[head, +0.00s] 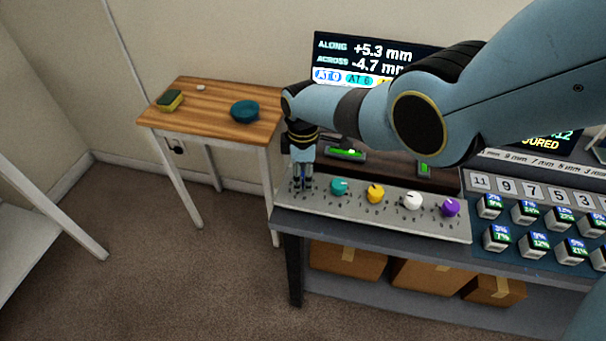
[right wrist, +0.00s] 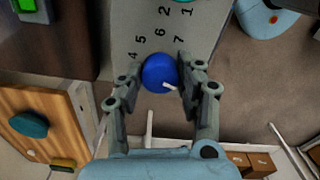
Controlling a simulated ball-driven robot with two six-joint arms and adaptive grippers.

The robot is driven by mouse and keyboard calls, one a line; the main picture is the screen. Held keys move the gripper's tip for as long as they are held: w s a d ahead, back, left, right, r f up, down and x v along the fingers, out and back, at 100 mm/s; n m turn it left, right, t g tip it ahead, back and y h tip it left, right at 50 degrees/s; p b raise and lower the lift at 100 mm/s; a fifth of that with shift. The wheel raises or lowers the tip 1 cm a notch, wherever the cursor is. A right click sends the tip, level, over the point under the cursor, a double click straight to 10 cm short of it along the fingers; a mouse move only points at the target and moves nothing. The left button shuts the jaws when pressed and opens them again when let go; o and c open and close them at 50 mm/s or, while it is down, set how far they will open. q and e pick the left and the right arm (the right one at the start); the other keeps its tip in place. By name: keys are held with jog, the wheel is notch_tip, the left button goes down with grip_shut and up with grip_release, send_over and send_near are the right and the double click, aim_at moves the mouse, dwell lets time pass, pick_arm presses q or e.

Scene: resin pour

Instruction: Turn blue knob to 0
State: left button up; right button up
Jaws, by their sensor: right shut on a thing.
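My right gripper (head: 302,184) points down at the left end of the grey knob panel (head: 428,224). In the right wrist view, the blue knob (right wrist: 159,72) sits between the two fingers of the gripper (right wrist: 162,78), which is shut on it. The knob's white pointer (right wrist: 170,86) points to the lower right. Digits 4, 5, 6 and 7 show around the knob's far side; the digits by the pointer are hidden. In the head view the gripper mostly hides the blue knob. My left gripper is not in view.
Teal (head: 339,186), yellow (head: 375,194), white (head: 412,200) and purple (head: 450,207) knobs stand to the right. A screen (head: 350,58) behind reads +5.3 and -4.7 mm. A wooden side table (head: 210,105) stands left with a teal bowl (head: 244,111) and sponge (head: 170,100).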

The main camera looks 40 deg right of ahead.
aim_at(303, 176)
dwell(0.4)
jog(key=o, duration=1.1)
jog(key=shift+o, duration=0.2)
notch_tip(303, 176, up, 12)
